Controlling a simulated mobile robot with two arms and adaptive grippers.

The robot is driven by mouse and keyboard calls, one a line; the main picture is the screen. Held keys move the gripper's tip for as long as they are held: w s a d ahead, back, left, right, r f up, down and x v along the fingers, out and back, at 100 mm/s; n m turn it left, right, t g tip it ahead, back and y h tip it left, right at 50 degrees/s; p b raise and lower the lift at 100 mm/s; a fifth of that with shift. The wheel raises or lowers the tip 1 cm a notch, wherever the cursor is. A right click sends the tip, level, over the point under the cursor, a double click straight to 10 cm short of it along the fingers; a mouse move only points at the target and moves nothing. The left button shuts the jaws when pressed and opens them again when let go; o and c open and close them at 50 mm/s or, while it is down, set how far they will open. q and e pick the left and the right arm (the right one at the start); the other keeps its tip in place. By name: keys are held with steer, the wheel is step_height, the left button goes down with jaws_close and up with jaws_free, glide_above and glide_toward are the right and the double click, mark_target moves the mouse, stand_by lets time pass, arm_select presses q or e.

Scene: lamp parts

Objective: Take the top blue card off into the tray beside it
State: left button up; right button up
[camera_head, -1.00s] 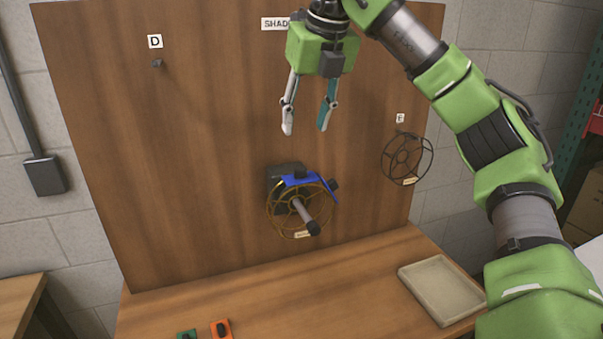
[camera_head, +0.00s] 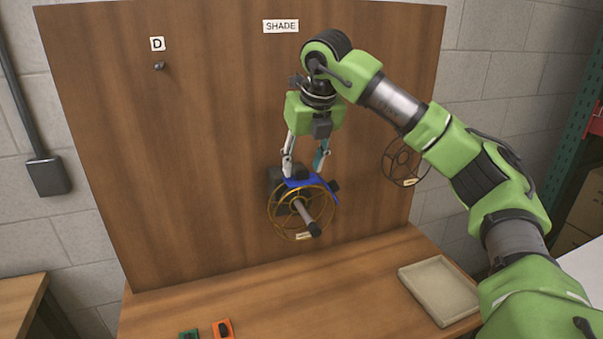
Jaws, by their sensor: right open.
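The blue card (camera_head: 322,191) sits at the top of the dark holder on the wooden backboard, partly behind a yellow-brown wire ring (camera_head: 270,222). My right gripper (camera_head: 303,172) points down just above the card with its two fingers apart; it is open, and I cannot tell whether a fingertip touches the card. The tray (camera_head: 408,284), pale and shallow, lies on the bench at the right and looks empty. My left gripper is not in view.
A black wire ring (camera_head: 389,166) hangs at the right, partly behind my right arm. A peg (camera_head: 159,66) sits under label D. Green (camera_head: 188,334) and orange (camera_head: 223,329) pieces lie at the bench front.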

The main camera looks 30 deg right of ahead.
steer(key=shift+w+d+f, duration=0.1)
steer(key=shift+w+f, duration=0.15)
steer(key=shift+f, duration=0.4)
steer(key=c, duration=1)
steer(key=shift+r, duration=0.15)
